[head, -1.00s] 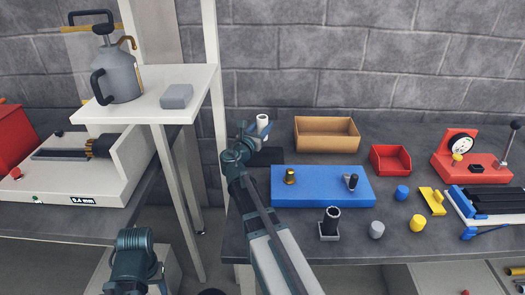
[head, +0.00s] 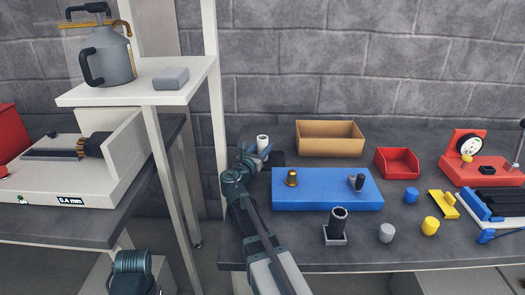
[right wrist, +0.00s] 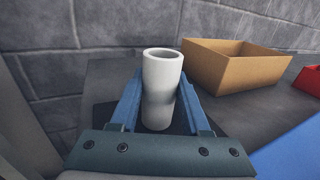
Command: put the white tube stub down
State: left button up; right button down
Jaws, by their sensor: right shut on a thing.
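The white tube stub (head: 262,141) is upright at the back left of the bench. My right gripper (head: 257,153) is shut around it. In the right wrist view the white tube stub (right wrist: 161,95) stands between the two blue fingers of my right gripper (right wrist: 160,108), with its open top facing up. A dark square pad (head: 277,159) lies under and beside it; in the right wrist view the pad (right wrist: 112,117) shows behind the fingers. Whether the tube's bottom touches the pad is hidden. My left gripper is out of view; only part of that arm shows at the lower left.
A cardboard box (head: 330,147) and a red bin (head: 397,163) stand to the right. A white shelf post (head: 213,110) rises close on the left.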

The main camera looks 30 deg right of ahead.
jog(key=c, duration=0.8)
grip_release()
jog(key=shift+f, duration=0.15)
jog(key=shift+c, duration=0.2)
jog(key=o, duration=0.5)
jog(key=shift+c, duration=0.2)
jog(key=shift+r, duration=0.25)
jog(key=v, duration=1.2)
